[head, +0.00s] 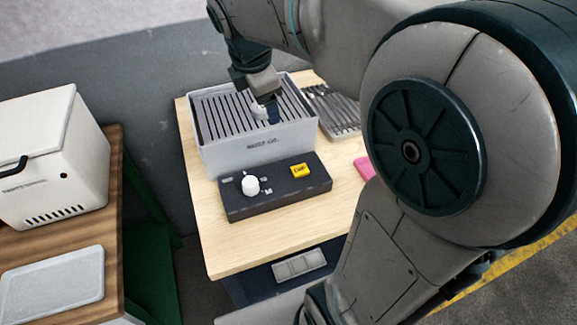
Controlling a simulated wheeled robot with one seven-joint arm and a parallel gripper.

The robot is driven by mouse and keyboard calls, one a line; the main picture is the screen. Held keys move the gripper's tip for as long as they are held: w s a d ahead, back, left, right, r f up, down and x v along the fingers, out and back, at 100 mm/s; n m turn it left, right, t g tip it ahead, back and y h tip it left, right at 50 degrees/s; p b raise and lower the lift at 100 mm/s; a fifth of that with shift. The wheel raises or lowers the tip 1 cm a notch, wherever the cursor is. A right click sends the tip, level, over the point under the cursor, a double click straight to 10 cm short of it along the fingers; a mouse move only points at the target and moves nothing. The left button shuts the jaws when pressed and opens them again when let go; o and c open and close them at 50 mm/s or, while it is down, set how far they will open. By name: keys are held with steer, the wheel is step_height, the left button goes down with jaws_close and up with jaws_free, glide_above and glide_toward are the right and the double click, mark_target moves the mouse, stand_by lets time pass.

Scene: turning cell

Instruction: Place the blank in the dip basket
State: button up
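A small pale piece shows at the fingertips, beside a dark finger. I cannot tell whether it is the blank or part of the gripper, nor whether the fingers are shut on it. No other piece that could be the blank shows. A grey metal rack or tray with dark bars (334,110) lies right of the box. I cannot tell for sure which of these is the dip basket.
A black control box (275,188) with a white knob (250,186) and a yellow button (300,170) stands in front on the wooden table (225,246). A pink item (364,167) is partly behind my arm. Left, a white machine (50,155) and a pale tray (52,287) occupy another table.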

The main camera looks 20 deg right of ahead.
steer(key=s+f+m+y, duration=0.1)
steer(key=s+f+m, duration=0.3)
steer(key=s+m, duration=0.4)
steer(key=s+f+m+y, duration=0.1)
steer(key=s+f+m, duration=0.3)
steer(key=s+m, duration=0.4)
steer(key=m, duration=0.2)
steer(key=shift+m, duration=0.4)
